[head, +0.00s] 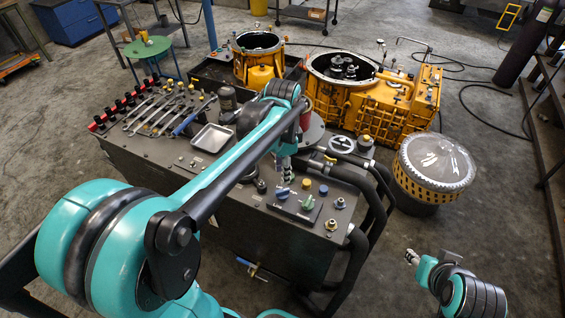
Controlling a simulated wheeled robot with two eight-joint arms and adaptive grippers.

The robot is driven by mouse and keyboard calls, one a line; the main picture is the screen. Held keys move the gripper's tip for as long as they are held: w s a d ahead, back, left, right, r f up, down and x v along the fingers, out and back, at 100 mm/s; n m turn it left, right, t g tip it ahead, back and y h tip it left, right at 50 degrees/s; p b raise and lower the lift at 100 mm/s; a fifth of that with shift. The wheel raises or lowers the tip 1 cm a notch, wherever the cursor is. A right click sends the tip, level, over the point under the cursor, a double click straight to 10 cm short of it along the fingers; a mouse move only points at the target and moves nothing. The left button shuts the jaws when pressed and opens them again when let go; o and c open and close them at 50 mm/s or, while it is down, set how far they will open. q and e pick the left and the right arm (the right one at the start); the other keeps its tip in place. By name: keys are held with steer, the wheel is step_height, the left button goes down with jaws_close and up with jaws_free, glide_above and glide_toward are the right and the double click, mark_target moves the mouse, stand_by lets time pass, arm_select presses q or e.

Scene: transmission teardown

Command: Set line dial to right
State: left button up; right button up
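A control panel (296,210) is set into the top front of the dark workbench. It carries a green pointed knob (308,203), a blue knob (282,194) and a small blue button (323,190). My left gripper (287,180) points down just above the panel's back left, close to the blue knob. Its fingers are too small to tell open from shut. My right gripper (411,257) is away from the bench, at the lower right, with its fingers unclear.
Brass fittings (331,225) stand right of the panel. Thick black hoses (376,190) run down the bench's right side. A metal tray (211,138) and several tools (160,115) lie at the back left. Yellow transmission housings (375,100) stand behind.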

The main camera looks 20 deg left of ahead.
arm_select(q)
steer(key=shift+r, duration=1.75)
steer(key=s+d+f+n+t, duration=0.2)
steer(key=s+n+t, duration=0.1)
steer(key=s+n, duration=0.1)
steer(key=s+d+f+n+t, duration=0.1)
steer(key=s+n+t, duration=0.3)
steer(key=s, duration=0.3)
steer(key=shift+d+f+n, duration=0.4)
steer(key=shift+n, duration=0.4)
